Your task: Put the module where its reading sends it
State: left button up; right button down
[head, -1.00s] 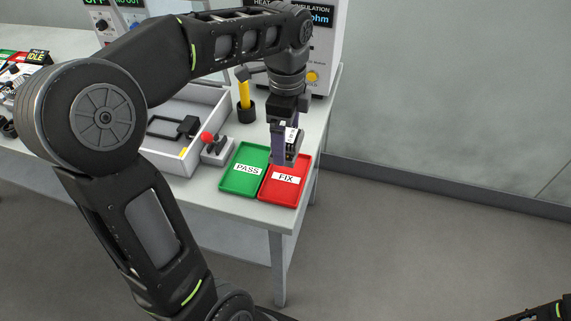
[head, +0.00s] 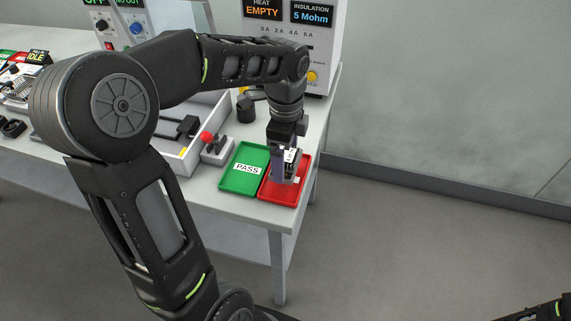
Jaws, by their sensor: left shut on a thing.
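My left gripper (head: 286,178) points down over the red tray (head: 273,195) and is shut on the module (head: 291,157), a small dark block with a white label. The module is upright at the red tray; I cannot tell whether it touches the tray floor. The gripper and module hide most of the red tray's label. The green tray (head: 239,184), labelled PASS, lies directly to its left. The tester (head: 285,45) behind shows HEAT EMPTY (head: 263,9) and INSULATION 5 Mohm (head: 312,14). My right gripper is out of view.
A black round holder (head: 246,109) stands behind. The table's front and right edges are close to the trays.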

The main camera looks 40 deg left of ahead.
pick_arm(q)
jog(key=shift+f, duration=1.8)
jog(key=shift+f, duration=0.15)
jog(key=o, duration=1.4)
notch_tip(320, 180, up, 12)
jog(key=shift+r, duration=0.15)
